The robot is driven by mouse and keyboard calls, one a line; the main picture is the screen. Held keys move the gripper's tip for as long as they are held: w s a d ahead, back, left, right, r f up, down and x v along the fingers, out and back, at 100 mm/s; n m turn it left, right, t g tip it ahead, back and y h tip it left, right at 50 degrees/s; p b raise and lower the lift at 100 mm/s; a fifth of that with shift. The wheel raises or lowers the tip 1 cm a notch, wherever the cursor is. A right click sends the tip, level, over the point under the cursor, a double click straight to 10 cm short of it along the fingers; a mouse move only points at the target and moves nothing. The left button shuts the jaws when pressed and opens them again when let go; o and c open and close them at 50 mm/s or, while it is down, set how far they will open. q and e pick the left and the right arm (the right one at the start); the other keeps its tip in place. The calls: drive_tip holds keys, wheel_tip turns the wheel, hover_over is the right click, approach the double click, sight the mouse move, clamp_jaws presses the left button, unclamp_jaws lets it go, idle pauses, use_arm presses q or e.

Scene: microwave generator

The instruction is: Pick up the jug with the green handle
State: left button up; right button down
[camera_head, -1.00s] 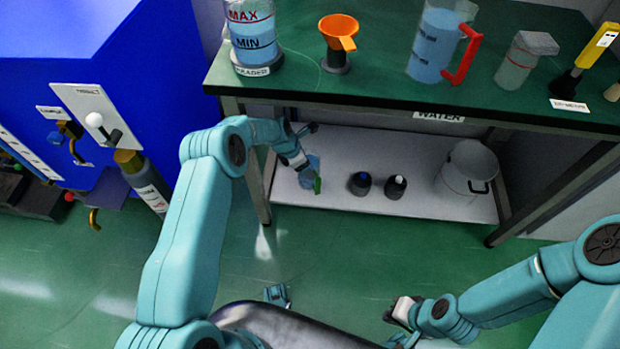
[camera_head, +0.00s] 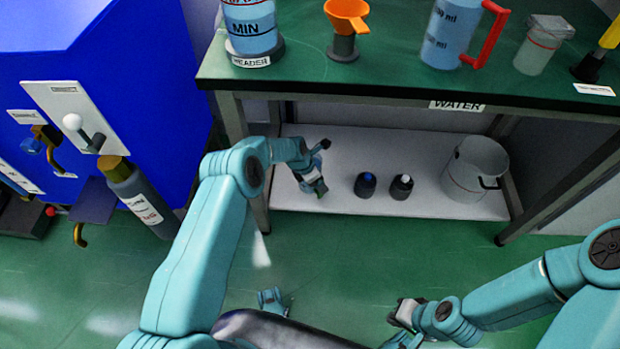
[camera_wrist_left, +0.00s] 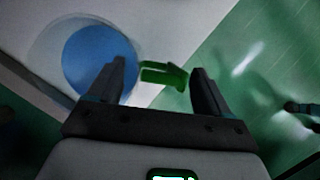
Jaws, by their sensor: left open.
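The jug with the green handle stands on the white lower shelf. In the left wrist view I look down into the jug (camera_wrist_left: 88,55), with a round blue surface inside a clear rim. Its green handle (camera_wrist_left: 165,75) points right and lies between the fingers of my left gripper (camera_wrist_left: 158,70), which is open. I cannot tell whether a finger touches it. In the head view my left gripper (camera_head: 318,187) is at the shelf's left part and hides nearly all of the jug. My right gripper (camera_head: 398,311) is low over the floor, away from the shelf; its jaws are unclear.
Two dark bottles (camera_head: 366,185) (camera_head: 401,187) and a clear pot (camera_head: 474,172) stand to the right on the lower shelf (camera_head: 335,200). The green tabletop (camera_head: 390,75) above holds a red-handled jug (camera_head: 450,35). A table leg (camera_head: 258,205) is close to my left arm.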

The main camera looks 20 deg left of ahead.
use_arm(q)
drive_tip(key=shift+r, duration=0.15)
drive_tip(key=shift+c, duration=1.2)
drive_tip(key=shift+d, duration=0.1)
clamp_jaws()
drive_tip(key=shift+r, duration=0.1)
